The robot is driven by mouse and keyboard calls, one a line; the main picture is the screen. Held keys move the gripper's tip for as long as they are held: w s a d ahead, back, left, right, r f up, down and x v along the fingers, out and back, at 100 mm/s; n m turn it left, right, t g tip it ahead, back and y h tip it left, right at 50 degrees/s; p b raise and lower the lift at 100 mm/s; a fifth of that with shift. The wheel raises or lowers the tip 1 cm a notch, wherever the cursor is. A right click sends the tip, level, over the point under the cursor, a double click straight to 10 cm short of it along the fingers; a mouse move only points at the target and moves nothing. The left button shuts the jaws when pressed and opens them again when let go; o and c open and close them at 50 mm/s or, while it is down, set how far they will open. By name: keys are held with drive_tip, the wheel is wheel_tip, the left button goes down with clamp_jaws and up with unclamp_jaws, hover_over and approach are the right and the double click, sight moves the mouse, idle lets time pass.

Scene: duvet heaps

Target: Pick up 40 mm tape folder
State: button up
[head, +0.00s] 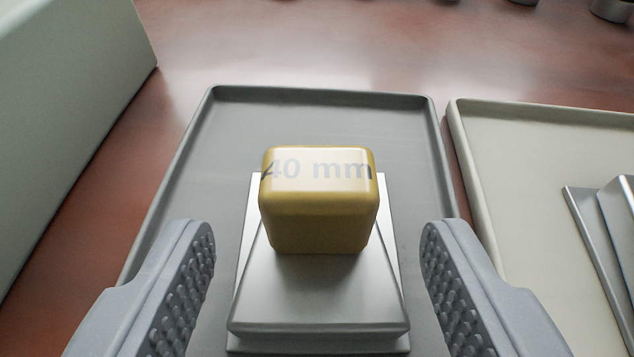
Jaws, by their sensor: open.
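The 40 mm tape folder (318,290) is a silver metal wedge-shaped body with a yellow block handle (318,220) on top, marked "40 mm". It lies on a dark grey tray (225,130) in the middle of the view. My gripper (318,250) is open, with one studded finger to the left of the folder and one to its right. Both fingers appear apart from the folder, and nothing is held. The near end of the folder is cut off by or close to the bottom edge of the picture.
A beige tray (540,115) stands close on the right, with another metal piece (615,225) partly in view. A large pale green-grey box (60,110) rises at the left. Several small metal objects sit at the far top right.

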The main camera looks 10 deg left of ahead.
drive_tip(key=shift+w+a+f, duration=0.1)
drive_tip(key=shift+w+f, duration=0.05)
drive_tip(key=shift+w, duration=0.55)
drive_tip(key=c, duration=1.2)
drive_tip(key=shift+o, duration=0.2)
